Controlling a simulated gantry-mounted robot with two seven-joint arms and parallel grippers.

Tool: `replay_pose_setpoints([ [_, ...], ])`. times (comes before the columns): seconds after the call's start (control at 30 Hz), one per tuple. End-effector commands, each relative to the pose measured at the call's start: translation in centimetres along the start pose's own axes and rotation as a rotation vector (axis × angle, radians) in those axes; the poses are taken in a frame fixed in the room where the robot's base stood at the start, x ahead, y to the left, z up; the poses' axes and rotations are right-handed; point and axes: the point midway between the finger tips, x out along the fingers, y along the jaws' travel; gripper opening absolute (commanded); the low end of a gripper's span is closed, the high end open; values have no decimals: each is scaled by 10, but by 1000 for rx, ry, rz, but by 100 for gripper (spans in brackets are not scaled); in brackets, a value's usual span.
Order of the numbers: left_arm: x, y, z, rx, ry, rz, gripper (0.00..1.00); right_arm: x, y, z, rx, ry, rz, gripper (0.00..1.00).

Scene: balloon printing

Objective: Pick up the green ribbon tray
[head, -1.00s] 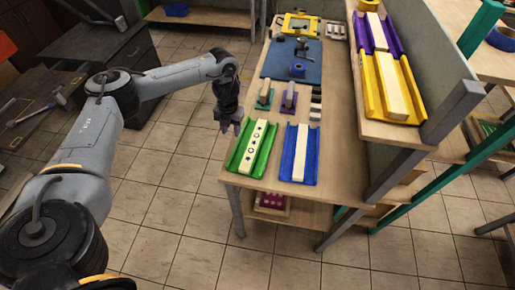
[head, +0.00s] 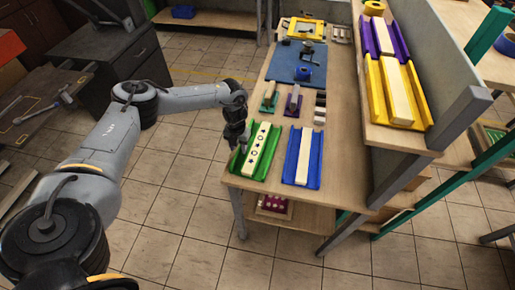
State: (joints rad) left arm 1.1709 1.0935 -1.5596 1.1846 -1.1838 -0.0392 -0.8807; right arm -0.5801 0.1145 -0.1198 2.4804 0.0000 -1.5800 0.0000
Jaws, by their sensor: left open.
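The green ribbon tray (head: 266,167) lies on the near left part of the wooden workbench. It holds a pale strip (head: 256,147) printed with dark stars and rings. My left gripper (head: 236,143) points down at the left edge of the green tray, near its far half. It is open, with nothing seen between its fingers; I cannot tell whether it touches the tray. My right gripper is not in view.
A blue tray (head: 317,170) with a plain pale strip lies just right of the green one. Behind are small teal and purple stands (head: 293,103) and a blue mat (head: 283,67). Yellow and purple trays sit on the raised shelf (head: 392,134) at right.

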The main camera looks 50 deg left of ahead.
Motion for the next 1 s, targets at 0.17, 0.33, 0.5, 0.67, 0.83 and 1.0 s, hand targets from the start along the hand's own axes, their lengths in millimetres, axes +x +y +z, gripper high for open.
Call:
replay_pose_setpoints([
  [0.17,7,0,0,0,-1,-1,43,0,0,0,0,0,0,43],
  [0.33,6,0,0,0,-1,-1,43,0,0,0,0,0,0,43],
  [0.5,6,0,0,0,-1,-1,16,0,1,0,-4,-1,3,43],
  [0.67,6,0,0,0,-1,-1,0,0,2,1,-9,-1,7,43],
  [0.83,6,0,1,-1,-2,-2,0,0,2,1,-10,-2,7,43],
  [1.0,6,0,1,-1,-2,-2,0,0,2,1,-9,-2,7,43],
])
